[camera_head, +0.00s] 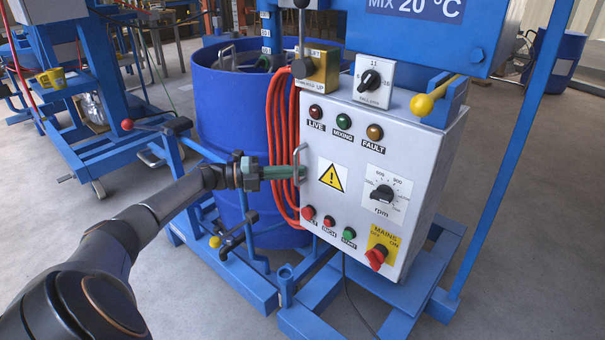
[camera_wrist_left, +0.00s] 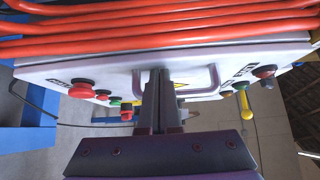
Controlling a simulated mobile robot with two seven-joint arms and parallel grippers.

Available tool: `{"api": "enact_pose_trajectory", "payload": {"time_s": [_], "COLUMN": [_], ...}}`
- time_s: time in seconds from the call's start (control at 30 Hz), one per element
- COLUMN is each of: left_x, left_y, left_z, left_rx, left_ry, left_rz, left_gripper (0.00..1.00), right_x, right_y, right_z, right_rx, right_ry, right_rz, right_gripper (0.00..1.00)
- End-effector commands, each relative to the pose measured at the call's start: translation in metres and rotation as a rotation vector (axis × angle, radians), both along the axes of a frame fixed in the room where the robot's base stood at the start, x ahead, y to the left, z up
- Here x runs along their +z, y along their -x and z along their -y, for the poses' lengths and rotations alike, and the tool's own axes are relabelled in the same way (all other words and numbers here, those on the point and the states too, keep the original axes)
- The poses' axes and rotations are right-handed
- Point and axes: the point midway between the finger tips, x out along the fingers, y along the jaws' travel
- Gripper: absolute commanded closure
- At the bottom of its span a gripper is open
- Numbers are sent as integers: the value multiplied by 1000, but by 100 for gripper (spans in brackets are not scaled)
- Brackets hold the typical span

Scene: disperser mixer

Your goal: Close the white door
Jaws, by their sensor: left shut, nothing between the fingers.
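The white door (camera_head: 349,211) is the front panel of the control box, with a warning triangle, lamps, buttons and knobs on it. It looks flush or nearly flush with the box; I cannot tell if a small gap is left. Its U-shaped handle (camera_head: 299,165) is at the left edge. My left gripper (camera_head: 283,172) is shut and empty, its fingertips at the handle. In the left wrist view, the shut fingers (camera_wrist_left: 158,88) lie over the door's handle (camera_wrist_left: 207,82) and partly hide it; whether they touch it is unclear. My right gripper is not in view.
Orange hoses (camera_head: 281,140) hang just left of the box, close to my left gripper. A blue drum (camera_head: 224,110) stands behind. The blue frame (camera_head: 325,300) runs below the box. A blue post (camera_head: 513,150) stands at the right. Grey floor is free at the left front.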

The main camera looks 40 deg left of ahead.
Motion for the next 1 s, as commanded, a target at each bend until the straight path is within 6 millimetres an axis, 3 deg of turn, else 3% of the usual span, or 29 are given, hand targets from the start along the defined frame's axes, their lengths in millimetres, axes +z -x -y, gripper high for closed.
{"api": "enact_pose_trajectory", "payload": {"time_s": [0.67, 0.87, 1.0], "left_x": [8, 8, 6], "left_y": [-4, 15, 42], "left_z": [-7, -23, -43], "left_rx": [35, 35, 28], "left_ry": [10, 9, 3], "left_rz": [21, 16, 10], "left_gripper": [100, 100, 100], "right_x": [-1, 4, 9], "right_y": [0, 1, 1], "right_z": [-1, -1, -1], "right_rx": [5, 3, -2], "right_ry": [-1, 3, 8], "right_rz": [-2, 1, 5], "right_gripper": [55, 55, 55]}}
